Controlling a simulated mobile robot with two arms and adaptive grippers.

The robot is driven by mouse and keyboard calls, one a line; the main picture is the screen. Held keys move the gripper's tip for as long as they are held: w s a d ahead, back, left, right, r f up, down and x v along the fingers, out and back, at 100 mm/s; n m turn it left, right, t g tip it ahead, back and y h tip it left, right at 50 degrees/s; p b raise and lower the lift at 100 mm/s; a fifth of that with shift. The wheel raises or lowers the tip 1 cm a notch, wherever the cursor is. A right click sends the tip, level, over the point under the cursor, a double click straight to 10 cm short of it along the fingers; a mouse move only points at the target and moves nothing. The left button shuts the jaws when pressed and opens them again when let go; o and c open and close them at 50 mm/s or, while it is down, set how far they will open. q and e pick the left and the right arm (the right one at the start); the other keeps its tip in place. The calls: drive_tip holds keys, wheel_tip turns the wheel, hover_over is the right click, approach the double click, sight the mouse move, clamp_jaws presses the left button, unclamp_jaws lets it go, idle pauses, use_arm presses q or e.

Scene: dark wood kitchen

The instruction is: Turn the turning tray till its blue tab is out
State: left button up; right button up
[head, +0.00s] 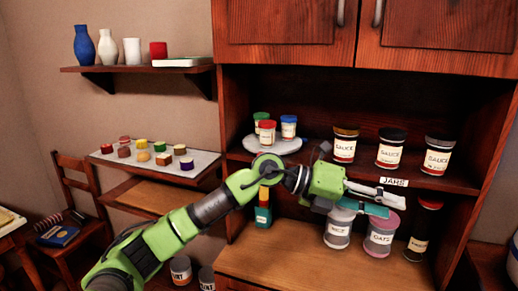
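The turning tray (258,147) is a round pale grey disc on the cabinet's middle shelf, left of centre. Small jars with green, red and blue lids stand on it. My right gripper is out of view.
Sauce jars (388,149) stand on the same shelf, right of the tray. Below are canisters labelled RICE (338,228) and OATS (380,234), a dark bottle (423,230) and a green bottle (263,213). A JARS label (393,181) is on the shelf edge.

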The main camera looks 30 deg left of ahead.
use_arm(q)
drive_tip(key=s+a+r+n+t+y, duration=0.1)
drive_tip(key=a+r+y, duration=0.35)
drive_tip(key=a, duration=0.65)
drive_tip(key=s+a+r+n+y, duration=0.1)
drive_tip(key=a+r+n+y, duration=0.15)
drive_tip(key=a+y, duration=0.6)
drive_tip(key=s+a+r+n+t+y, duration=0.15)
drive_tip(key=a+r, duration=0.35)
drive_tip(key=a, duration=0.9)
drive_tip(key=w+a+f+m+p, duration=0.1)
drive_tip(key=w+f+p, duration=0.3)
drive_tip(key=w+f, duration=0.6)
drive_tip(key=shift+w+a+y+p, duration=0.15)
drive_tip(key=shift+a+y+p, duration=0.2)
drive_tip(key=shift+a, duration=0.15)
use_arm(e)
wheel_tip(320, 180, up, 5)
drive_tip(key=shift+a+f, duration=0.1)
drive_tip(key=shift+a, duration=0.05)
use_arm(q)
drive_tip(key=shift+g, duration=0.25)
drive_tip(key=shift+c, duration=0.4)
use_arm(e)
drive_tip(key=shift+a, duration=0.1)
use_arm(q)
clamp_jaws()
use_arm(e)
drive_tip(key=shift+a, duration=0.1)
